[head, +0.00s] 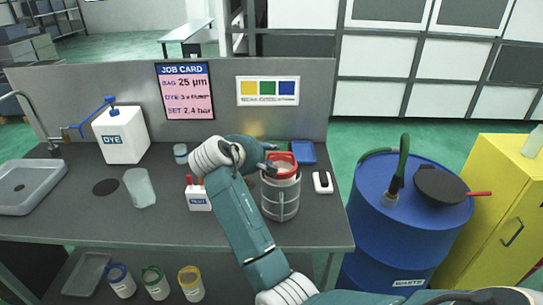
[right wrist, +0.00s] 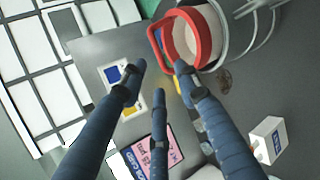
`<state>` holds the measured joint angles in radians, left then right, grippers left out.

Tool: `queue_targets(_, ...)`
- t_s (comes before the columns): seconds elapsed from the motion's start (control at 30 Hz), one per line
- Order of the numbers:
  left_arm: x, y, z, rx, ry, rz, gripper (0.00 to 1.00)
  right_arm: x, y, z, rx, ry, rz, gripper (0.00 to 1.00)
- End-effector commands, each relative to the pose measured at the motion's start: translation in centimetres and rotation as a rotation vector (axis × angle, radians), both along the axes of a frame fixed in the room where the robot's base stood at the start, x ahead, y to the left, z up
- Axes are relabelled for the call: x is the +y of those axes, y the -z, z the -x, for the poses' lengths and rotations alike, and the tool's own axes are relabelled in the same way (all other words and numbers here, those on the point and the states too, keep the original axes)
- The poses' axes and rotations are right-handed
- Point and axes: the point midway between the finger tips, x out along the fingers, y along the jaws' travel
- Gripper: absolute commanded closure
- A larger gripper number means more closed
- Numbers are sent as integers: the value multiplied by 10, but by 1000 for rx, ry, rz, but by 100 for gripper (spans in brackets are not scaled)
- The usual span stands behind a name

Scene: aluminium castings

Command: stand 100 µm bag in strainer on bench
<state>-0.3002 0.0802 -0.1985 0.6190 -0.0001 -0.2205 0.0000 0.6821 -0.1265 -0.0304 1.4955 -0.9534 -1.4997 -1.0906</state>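A red-rimmed bag (head: 283,161) stands upright in the top of a grey, handled strainer (head: 280,202) on the bench (head: 240,228). The red rim (right wrist: 163,20) and part of the strainer (right wrist: 244,28) also show in the right wrist view. No micron mark is readable on this bag. My right gripper (head: 268,160) is at the rim's left side. In the right wrist view its fingers (right wrist: 158,78) are spread with nothing between them; one fingertip overlaps the rim, and I cannot tell whether it touches. My left gripper is not in view.
Blue-, green- and yellow-rimmed containers (head: 153,284) stand below the bench. The job card (head: 186,90) reads "BAG 25 µm". A small labelled box (head: 198,199), a translucent cup (head: 140,188) and a black-and-white device (head: 322,182) are on the bench. A blue drum (head: 400,235) stands right.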

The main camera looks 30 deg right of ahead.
Motion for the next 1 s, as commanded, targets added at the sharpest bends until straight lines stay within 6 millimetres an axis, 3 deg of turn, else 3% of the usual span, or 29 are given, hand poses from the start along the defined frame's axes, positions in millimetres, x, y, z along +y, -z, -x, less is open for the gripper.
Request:
queue_targets(0.2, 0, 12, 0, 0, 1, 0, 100, 33, -21, 21, -4, -1, -2, 68)
queue_targets(0.37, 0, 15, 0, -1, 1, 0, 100, 46, -31, 29, -2, 0, -1, 68)
queue_targets(1.0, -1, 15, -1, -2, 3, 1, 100, 50, -30, 34, 0, 2, -6, 68)
